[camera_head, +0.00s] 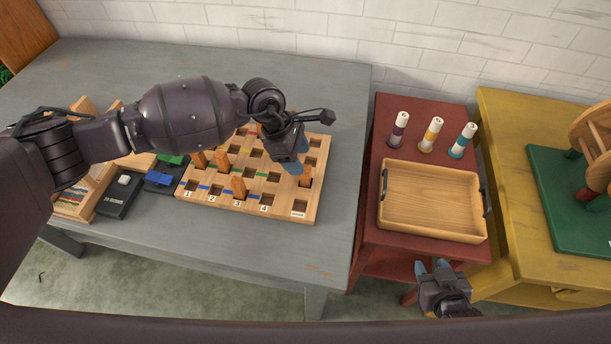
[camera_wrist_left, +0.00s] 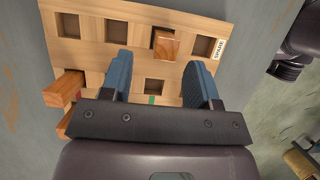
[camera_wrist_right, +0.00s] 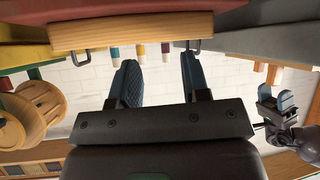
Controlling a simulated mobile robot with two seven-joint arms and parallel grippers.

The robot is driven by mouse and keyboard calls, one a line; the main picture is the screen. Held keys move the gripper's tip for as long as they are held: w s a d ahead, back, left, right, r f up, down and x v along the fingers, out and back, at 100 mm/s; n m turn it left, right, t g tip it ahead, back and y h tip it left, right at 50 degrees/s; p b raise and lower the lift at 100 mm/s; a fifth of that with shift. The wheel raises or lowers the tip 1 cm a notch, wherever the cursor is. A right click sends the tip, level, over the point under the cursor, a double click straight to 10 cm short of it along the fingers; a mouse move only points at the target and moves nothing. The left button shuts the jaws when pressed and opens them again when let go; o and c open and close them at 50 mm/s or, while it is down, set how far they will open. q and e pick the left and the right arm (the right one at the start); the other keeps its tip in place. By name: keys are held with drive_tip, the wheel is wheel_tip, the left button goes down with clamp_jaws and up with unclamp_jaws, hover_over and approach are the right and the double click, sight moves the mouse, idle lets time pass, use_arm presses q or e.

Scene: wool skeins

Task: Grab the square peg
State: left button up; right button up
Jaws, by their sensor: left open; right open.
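Several orange wooden square pegs stand in square holes of a light wooden board (camera_head: 280,210) on the grey table. One peg (camera_head: 306,176) stands in the right column, above the "SPARE" hole. My left gripper (camera_head: 294,165) is open and empty over the board's right side, just left of that peg. In the left wrist view this peg (camera_wrist_left: 166,46) shows between and beyond the two open blue fingers (camera_wrist_left: 160,75). Its lower part is hidden in its hole. My right gripper (camera_head: 434,266) is open and empty, low in front of the red table.
More pegs (camera_head: 238,188) stand on the board's left side. Small dark boxes (camera_head: 118,195) and wooden racks lie left of it. A wooden tray (camera_head: 432,236) and three labelled spools (camera_head: 431,134) stand on the red table. A yellow table (camera_head: 510,190) is at right.

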sight(307, 168)
use_arm(q)
drive_tip(key=x, duration=0.4)
drive_tip(key=shift+s+d+f, duration=0.15)
drive_tip(key=shift+s+d, duration=0.2)
drive_tip(key=shift+s, duration=0.05)
drive_tip(key=shift+d+f, duration=0.2)
drive_tip(key=shift+f, duration=0.3)
drive_tip(key=c, duration=1)
